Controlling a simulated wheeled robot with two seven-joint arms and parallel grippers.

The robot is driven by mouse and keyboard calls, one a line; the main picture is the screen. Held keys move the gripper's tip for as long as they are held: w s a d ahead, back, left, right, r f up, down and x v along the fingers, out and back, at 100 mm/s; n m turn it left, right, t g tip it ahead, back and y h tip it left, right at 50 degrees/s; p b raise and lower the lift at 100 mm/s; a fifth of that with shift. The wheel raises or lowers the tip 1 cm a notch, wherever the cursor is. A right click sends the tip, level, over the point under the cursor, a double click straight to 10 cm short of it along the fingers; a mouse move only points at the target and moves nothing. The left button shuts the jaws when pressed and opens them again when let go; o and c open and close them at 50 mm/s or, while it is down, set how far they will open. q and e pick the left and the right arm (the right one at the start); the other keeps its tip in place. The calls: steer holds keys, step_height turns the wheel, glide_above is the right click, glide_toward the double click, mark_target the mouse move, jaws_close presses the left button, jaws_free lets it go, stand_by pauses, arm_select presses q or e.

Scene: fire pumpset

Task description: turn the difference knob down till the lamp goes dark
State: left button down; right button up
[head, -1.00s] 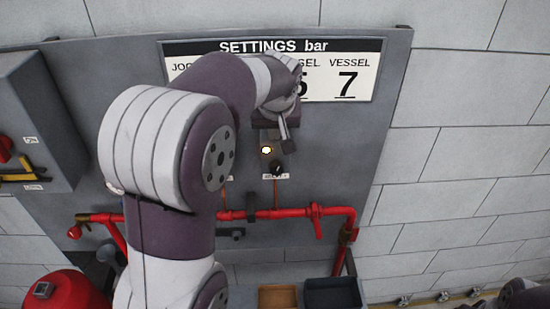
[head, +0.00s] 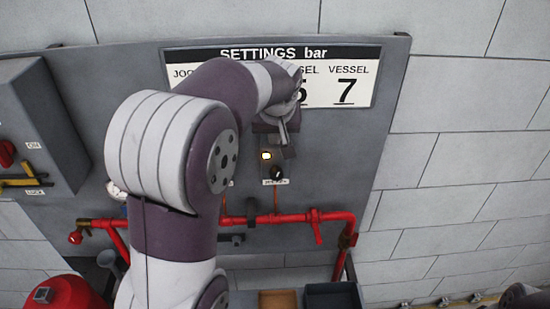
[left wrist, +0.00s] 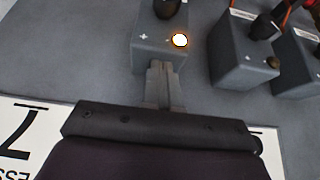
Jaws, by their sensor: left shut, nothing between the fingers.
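A black knob (head: 277,172) sits on a small grey box on the panel, beside a lit yellow-white lamp (head: 266,155). The label under it is too small to read, so I cannot tell its name. In the left wrist view the same knob (left wrist: 168,8) is cut by the top edge, the lamp (left wrist: 180,40) glows, and a plus mark shows on the box face (left wrist: 150,50). My left gripper (left wrist: 164,84) is shut and empty, its tips at the box's near edge; contact is unclear. In the head view the left gripper (head: 284,134) is just above the lamp and knob.
Two more grey boxes with black knobs (left wrist: 245,60) stand to the right in the left wrist view; one has an unlit lamp (left wrist: 273,62). A settings board (head: 345,90) reading VESSEL 7 is partly covered by my arm. Red pipes (head: 290,218) run below.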

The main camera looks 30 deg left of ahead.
arm_select(q)
steer(key=shift+w+d+r+b, duration=0.1)
steer(key=shift+w+d+b, duration=0.05)
steer(key=shift+b, duration=0.3)
steer(key=shift+d, duration=0.2)
steer(key=shift+r+p, duration=3.3)
steer(key=shift+r, duration=0.25)
step_height(320, 180, down, 8)
steer(key=b, duration=0.6)
steer(key=shift+a+r, duration=0.1)
steer(key=shift+r, duration=0.2)
